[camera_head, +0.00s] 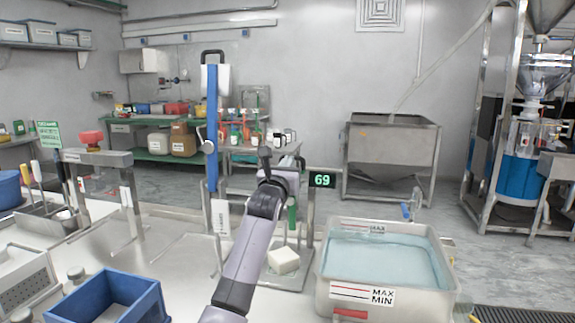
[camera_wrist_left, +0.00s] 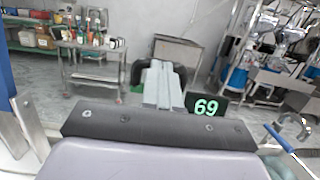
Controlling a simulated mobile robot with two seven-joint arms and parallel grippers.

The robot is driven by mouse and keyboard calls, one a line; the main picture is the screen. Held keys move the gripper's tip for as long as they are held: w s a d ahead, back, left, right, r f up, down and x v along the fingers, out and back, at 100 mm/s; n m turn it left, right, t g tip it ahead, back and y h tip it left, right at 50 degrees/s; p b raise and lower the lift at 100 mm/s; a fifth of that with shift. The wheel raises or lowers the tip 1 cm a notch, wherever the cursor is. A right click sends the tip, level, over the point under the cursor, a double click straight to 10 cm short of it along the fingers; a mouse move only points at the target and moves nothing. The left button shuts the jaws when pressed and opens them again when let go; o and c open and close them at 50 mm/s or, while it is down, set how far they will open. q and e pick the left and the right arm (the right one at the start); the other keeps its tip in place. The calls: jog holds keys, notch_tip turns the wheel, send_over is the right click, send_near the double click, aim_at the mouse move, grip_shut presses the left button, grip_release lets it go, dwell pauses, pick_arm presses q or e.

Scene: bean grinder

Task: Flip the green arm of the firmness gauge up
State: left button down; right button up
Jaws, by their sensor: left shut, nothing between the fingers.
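The firmness gauge shows a black display with a green 69 (camera_head: 322,180) on a post; it also shows in the left wrist view (camera_wrist_left: 205,106). Its green arm (camera_head: 292,213) points downward above the base plate, partly hidden behind my forearm. A pale white block (camera_head: 283,260) sits on the plate below it. My left gripper (camera_head: 265,154) is raised just left of the display, above the visible green part. It is shut and empty; its fingers show in the left wrist view (camera_wrist_left: 158,86). Contact with the gauge cannot be told. My right gripper is out of view.
A tall blue lever (camera_head: 212,125) stands close on the left. A water tub (camera_head: 340,270) stands right of the gauge. A blue bin (camera_head: 155,303) and a grey stand (camera_head: 125,190) are at the left. Bare counter lies between the bin and my arm.

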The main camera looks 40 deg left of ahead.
pick_arm(q)
jog(key=w+p, duration=0.1)
jog(key=w+a+p, duration=0.1)
jog(key=p, duration=0.1)
jog(key=w+p, duration=0.1)
jog(key=shift+a+r+g, duration=0.3)
jog(key=shift+a+g, duration=0.1)
jog(key=shift+r, duration=0.15)
jog(key=shift+s+r, duration=0.1)
jog(key=shift+p, duration=0.35)
